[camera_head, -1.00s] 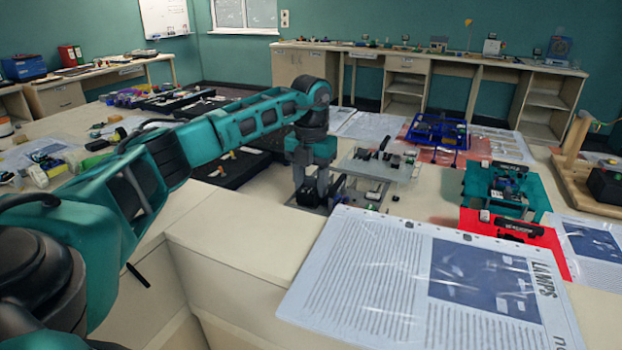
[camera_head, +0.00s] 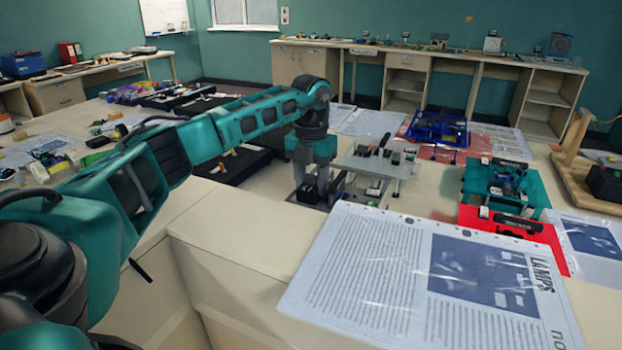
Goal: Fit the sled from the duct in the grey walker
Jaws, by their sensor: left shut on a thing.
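My left gripper (camera_head: 320,191) points down over the light table, just left of a grey raised plate with dark blocks on it, which looks like the grey walker (camera_head: 357,165). The gripper is shut on a small dark piece (camera_head: 308,191), probably the sled; its shape is mostly hidden by the fingers. I cannot tell whether the piece touches the grey build. The duct cannot be made out for sure. My right gripper is not in view.
A blue tray (camera_head: 437,128) stands behind on a red mat. A teal tray (camera_head: 530,186) and a red one (camera_head: 542,239) are at right. A printed sheet (camera_head: 420,285) covers the near edge. A wooden stand (camera_head: 571,165) is at far right.

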